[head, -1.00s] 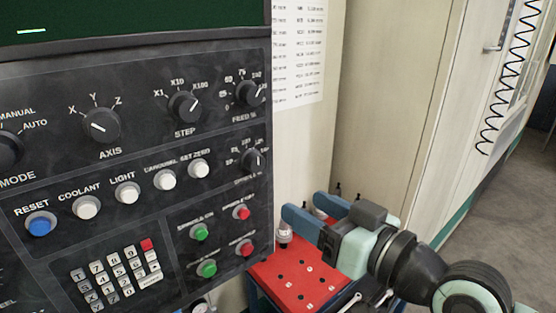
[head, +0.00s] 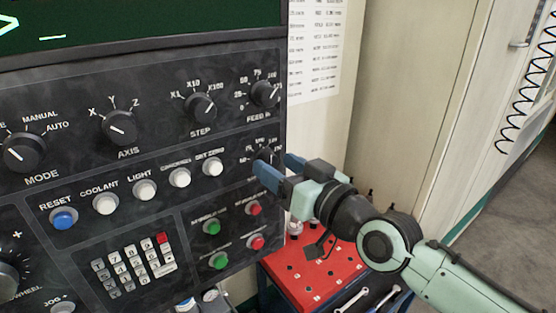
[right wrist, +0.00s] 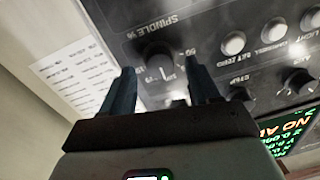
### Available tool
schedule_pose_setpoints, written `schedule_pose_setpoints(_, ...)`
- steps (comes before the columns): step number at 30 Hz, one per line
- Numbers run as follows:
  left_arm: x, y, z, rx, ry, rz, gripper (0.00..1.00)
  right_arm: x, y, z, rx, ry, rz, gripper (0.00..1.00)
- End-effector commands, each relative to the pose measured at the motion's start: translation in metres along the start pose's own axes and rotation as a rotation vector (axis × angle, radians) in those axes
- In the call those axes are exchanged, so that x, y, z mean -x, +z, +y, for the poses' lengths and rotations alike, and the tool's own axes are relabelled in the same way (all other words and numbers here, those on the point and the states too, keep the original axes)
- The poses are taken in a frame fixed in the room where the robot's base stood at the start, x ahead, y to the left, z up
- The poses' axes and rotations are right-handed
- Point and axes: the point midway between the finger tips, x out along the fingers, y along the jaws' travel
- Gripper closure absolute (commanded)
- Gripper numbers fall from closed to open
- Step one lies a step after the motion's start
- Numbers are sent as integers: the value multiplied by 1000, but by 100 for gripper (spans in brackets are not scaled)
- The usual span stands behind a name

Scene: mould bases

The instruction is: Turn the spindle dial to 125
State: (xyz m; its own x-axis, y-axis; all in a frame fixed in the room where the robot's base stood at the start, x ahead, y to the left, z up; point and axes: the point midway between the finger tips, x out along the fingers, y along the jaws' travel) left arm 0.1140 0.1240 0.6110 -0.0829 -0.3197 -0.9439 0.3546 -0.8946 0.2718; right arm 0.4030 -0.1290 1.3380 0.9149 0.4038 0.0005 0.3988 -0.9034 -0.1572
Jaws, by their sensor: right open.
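The spindle dial (head: 267,155) is a small black knob at the right edge of the dark control panel. My right gripper (head: 273,161) hides part of it in the head view. In the right wrist view the dial (right wrist: 160,62) shows below the SPINDLE % lettering, with a light pointer mark and a 50 label beside it. My right gripper (right wrist: 161,71) is open, its two blue fingers on either side of the dial in that view. I cannot tell whether the fingers touch it. The exact reading is too small to tell. My left gripper is not in view.
The feed dial (head: 264,93) sits just above the spindle dial. White buttons (head: 209,168) lie to its left, green and red buttons (head: 254,209) below. A red-topped cart (head: 305,270) with tools stands below my right arm. A cabinet wall is to the right.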

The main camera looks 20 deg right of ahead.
Motion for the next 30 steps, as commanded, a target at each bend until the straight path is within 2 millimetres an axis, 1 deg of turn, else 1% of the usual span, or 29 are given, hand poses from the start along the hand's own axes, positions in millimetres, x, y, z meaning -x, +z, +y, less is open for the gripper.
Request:
schedule_pose_setpoints(1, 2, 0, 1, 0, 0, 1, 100, -5, 0, -1, 0, -2, -1, 39)
schedule_pose_setpoints(4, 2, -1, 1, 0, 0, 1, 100, -9, 0, 0, 0, -1, 0, 39)
schedule_pose_setpoints(12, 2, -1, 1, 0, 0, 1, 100, -10, 0, 0, 0, 0, 0, 39)
schedule_pose_setpoints(13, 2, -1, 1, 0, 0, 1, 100, -10, 0, 0, 0, 0, 0, 45)
schedule_pose_setpoints(14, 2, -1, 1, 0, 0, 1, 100, -10, 0, 0, 0, 0, 0, 55)
schedule_pose_setpoints(15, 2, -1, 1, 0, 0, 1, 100, -10, 0, 0, 0, 0, 0, 68)
schedule_pose_setpoints(17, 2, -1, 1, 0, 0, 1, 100, -10, 0, 0, 0, 0, 0, 88)
schedule_pose_setpoints(18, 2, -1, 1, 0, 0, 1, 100, -10, 0, 0, 0, 0, 0, 95)
schedule_pose_setpoints(25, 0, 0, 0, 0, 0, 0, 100, -10, 1, 0, -12, 0, 0, 95)
schedule_pose_setpoints(30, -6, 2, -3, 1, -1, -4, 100, -10, 3, 0, -71, 0, 4, 95)
